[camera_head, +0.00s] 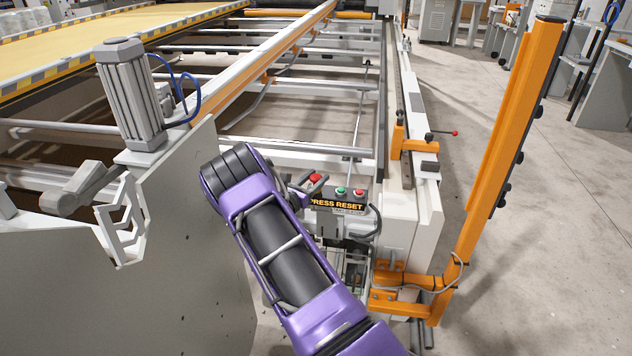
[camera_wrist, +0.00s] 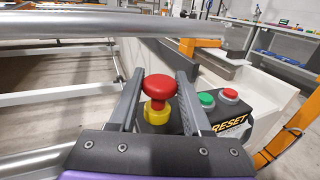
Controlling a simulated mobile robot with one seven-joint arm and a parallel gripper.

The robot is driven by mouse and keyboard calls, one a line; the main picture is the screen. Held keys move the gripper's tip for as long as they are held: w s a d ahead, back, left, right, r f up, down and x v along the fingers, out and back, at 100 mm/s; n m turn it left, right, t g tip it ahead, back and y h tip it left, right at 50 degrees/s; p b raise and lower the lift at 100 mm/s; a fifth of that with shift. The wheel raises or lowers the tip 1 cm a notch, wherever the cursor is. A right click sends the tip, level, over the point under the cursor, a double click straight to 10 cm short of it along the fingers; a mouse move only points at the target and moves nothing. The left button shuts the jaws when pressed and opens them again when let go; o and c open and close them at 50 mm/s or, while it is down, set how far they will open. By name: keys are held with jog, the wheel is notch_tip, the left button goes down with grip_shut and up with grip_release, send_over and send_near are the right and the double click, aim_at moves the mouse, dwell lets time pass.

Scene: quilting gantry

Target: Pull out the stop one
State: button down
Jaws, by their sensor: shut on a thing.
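The stop button is a red mushroom head (camera_wrist: 159,87) on a yellow collar (camera_wrist: 156,112), in the middle of the wrist view. It also shows as a small red cap (camera_head: 315,178) in the head view. My gripper (camera_wrist: 160,76) has one grey finger on each side of the red head and is shut on it. The button is still seated on its dark control box. In the head view my gripper (camera_head: 303,188) is at the left end of that box, partly hidden by my purple arm.
On the box labelled PRESS RESET (camera_head: 337,205), a green button (camera_wrist: 206,99) and a flat red button (camera_wrist: 229,95) sit just right of my gripper. A metal rail (camera_wrist: 110,22) crosses above. An orange post (camera_head: 505,140) stands at right; open floor lies beyond.

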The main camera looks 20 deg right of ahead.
jog(key=shift+r, duration=0.25)
jog(key=shift+c, duration=1.7)
grip_release()
jog(key=p+v, duration=0.1)
jog(key=v, duration=1.6)
jog(key=shift+a, duration=0.25)
